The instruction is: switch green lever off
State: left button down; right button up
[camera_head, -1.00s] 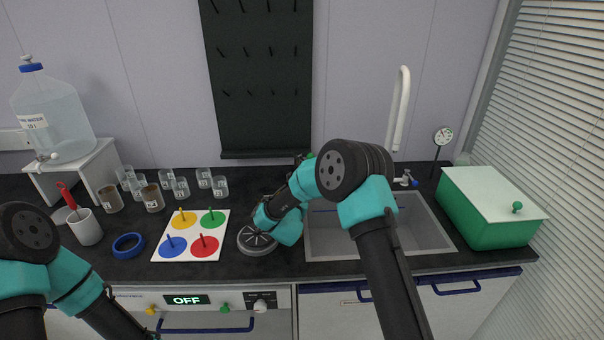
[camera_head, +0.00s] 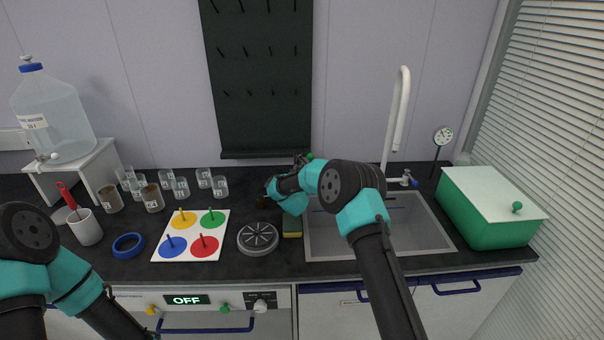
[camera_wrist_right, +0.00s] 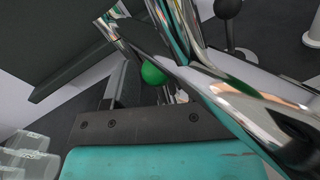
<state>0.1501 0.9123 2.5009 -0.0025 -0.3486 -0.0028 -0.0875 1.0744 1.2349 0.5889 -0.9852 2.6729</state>
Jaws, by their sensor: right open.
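A green ball-shaped knob (camera_head: 310,156) shows at the back of the counter in the head view, below the black pegboard. The lever stem under it is mostly hidden by my right arm. My right gripper (camera_head: 299,163) is close beside this knob, just to its left. Large shiny metal surfaces cross this view. The right gripper is open, and I see no contact with a knob. My left arm is at the left; its gripper is out of frame.
A green box (camera_head: 490,220) stands at the right.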

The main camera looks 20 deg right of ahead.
grip_shut()
dwell(0.5)
